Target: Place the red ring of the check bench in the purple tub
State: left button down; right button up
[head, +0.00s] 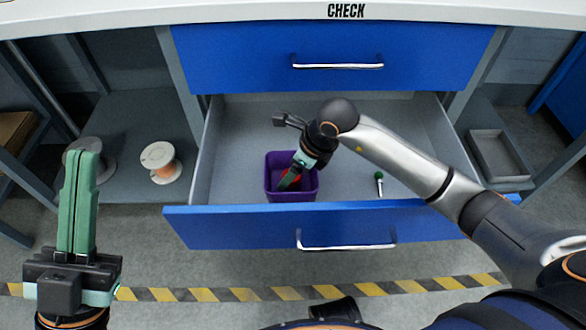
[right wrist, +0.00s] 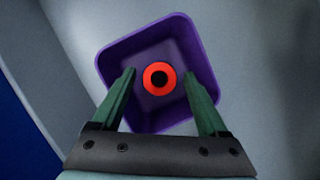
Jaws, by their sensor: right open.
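The purple tub (head: 308,193) stands in the open lower drawer of the check bench, left of the drawer's middle. It also shows in the right wrist view (right wrist: 178,25). The red ring (right wrist: 148,88), with a dark centre, shows inside the tub's outline between my right fingers, apart from both. Whether it rests on the tub's floor I cannot tell. In the head view it is mostly hidden by the gripper. My right gripper (head: 294,174) is open and points down into the tub. My left gripper (head: 80,205) is shut and empty, pointing up, left of the drawer.
The open drawer (head: 236,130) holds a small green-topped item (head: 379,184) at the right. A spool (head: 160,163) stands on the left shelf, with another (head: 90,145) partly behind my left gripper. A grey tray (head: 498,157) sits at the right. The upper drawer (head: 330,55) is shut.

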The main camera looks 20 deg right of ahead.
jog(key=shift+r+p, duration=0.3)
jog(key=shift+r, duration=0.25)
jog(key=p+v, duration=0.3)
jog(key=v, duration=0.9)
jog(key=s+a+r+g+y, duration=0.35)
jog(key=s+a+y, duration=0.25)
jog(key=s+a, duration=0.2)
jog(key=s+a+r+g+y, duration=0.35)
jog(key=s+a+y, duration=0.25)
jog(key=s+a, duration=0.3)
notch_tip(320, 180, up, 14)
jog(key=s+d+m+t+y, duration=0.25)
jog(key=m+t+y, duration=0.25)
jog(key=m+y, duration=0.4)
pick_arm(q)
jog(key=shift+m, duration=0.5)
notch_tip(320, 180, up, 4)
jog(key=shift+s+a+r, duration=0.1)
jog(key=shift+a+r, duration=0.05)
jog(key=shift+r, duration=0.1)
pick_arm(e)
jog(key=w+d+m+t+h, duration=0.3)
jog(key=d+m+t+h, duration=0.1)
jog(key=m+t, duration=0.6)
jog(key=w+d+r+m+t+h, duration=0.1)
jog(key=w+d+m+t+h, duration=0.2)
jog(key=m+t, duration=0.8)
jog(key=d+m+h, duration=0.2)
jog(key=d, duration=0.1)
jog(key=shift+r, duration=0.3)
